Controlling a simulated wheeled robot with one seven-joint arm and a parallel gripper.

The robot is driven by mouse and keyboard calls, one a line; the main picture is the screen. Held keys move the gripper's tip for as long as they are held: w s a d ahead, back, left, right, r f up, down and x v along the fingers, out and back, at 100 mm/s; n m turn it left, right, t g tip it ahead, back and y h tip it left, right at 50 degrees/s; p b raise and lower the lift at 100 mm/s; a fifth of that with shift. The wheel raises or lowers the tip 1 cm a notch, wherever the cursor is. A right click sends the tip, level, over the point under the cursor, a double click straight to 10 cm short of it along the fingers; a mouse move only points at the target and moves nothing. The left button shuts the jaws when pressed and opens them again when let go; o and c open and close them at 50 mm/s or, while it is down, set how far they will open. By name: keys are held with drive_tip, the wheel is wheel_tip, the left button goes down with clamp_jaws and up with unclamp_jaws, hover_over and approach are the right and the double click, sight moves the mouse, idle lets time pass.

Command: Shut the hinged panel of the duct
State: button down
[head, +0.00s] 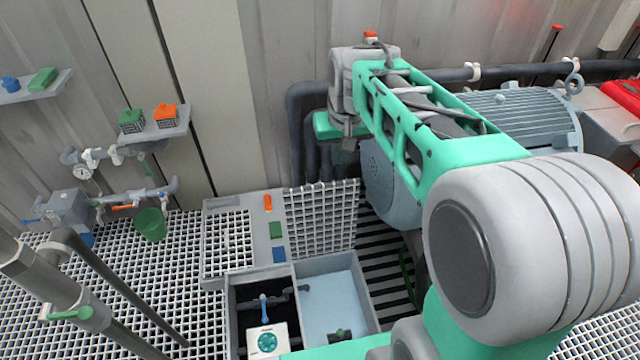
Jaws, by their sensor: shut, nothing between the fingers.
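The duct (372,300) appears to be the grey open-topped box set in the floor grating, at the lower middle of the head view. Its right compartment has a pale blue bottom (325,295). Its left one is dark inside. A white mesh panel (322,218) meets the back edge of the right compartment and looks swung open. Whether it is the hinged panel, and its exact tilt, I cannot tell for sure. My gripper (346,143) points down beyond the panel, above and to its right in the picture. It is shut and empty; its fingertips are small and partly hidden.
A blue-handled valve (264,308) and a white box with a teal wheel (268,342) are in the left compartment. A grey-framed mesh piece (228,245) lies left of the panel. A large grey motor (520,115) and dark pipes (300,110) stand behind. My arm hides the right side.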

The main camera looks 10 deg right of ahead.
drive_tip(key=w+f+b, duration=0.3)
drive_tip(key=w+f, duration=0.4)
drive_tip(key=w, duration=0.5)
drive_tip(key=w+d+f+b, duration=0.1)
drive_tip(key=w+f+b, duration=0.1)
drive_tip(key=w+f, duration=0.3)
drive_tip(key=w+d+f+b, duration=0.1)
drive_tip(key=w+f, duration=0.4)
drive_tip(key=f, duration=0.7)
drive_tip(key=w+d+f+b, duration=0.1)
drive_tip(key=w+f+b, duration=0.2)
drive_tip(key=w+f, duration=0.3)
wheel_tip(320, 180, down, 3)
drive_tip(key=shift+f, duration=0.2)
drive_tip(key=s, duration=0.3)
